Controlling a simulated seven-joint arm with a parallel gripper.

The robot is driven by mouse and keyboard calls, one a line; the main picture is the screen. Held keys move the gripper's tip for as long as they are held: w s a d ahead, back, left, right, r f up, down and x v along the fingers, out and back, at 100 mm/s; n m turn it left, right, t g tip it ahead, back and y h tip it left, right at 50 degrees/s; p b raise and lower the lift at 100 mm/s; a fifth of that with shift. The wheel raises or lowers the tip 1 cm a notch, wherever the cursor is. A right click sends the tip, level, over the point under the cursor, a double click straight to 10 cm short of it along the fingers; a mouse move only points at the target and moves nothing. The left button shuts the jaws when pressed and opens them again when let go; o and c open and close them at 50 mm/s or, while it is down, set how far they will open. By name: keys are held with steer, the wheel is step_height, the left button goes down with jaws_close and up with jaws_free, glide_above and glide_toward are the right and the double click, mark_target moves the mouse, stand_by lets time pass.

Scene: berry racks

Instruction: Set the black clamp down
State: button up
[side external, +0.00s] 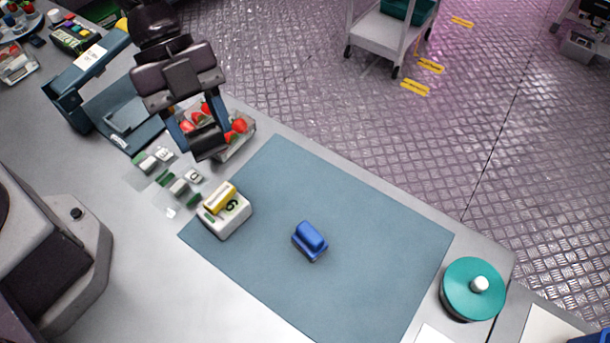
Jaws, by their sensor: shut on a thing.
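My gripper (202,133) is at the upper left of the side external view, pointing down over the strawberry tray. It is shut on a dark block at its fingertips, which looks like the black clamp (207,143). The fingers hide part of the clamp, and I cannot tell whether it touches anything below. Red strawberries (238,126) lie in a rack or tray (236,143) behind and beside the clamp.
A blue-grey mat (340,205) covers the middle of the table and is largely clear. On it are a blue block (310,238) and a white box with a yellow top (226,215). Several small white and green pieces (165,178) lie left. A teal lidded pot (470,285) stands right.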

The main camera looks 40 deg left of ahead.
mark_target(210, 143)
steer(key=f, duration=0.3)
steer(key=shift+w+d+f, duration=0.2)
steer(key=shift+f, duration=0.05)
steer(key=w+d+f, duration=0.2)
steer(key=w+f, duration=0.1)
steer(key=w+d+f, duration=0.2)
steer(key=w+f, duration=0.1)
steer(key=w, duration=0.1)
steer(key=w+d+f, duration=0.2)
steer(key=w+f, duration=0.1)
steer(key=w, duration=0.1)
steer(key=shift+w+d+f, duration=0.1)
steer(key=shift+d+f, duration=0.15)
steer(key=shift+d, duration=0.15)
steer(key=shift+w+d+f, duration=0.1)
steer(key=shift+w+f, duration=0.05)
steer(key=shift+f, duration=1.55)
steer(key=shift+f, duration=0.15)
steer(key=o, duration=0.9)
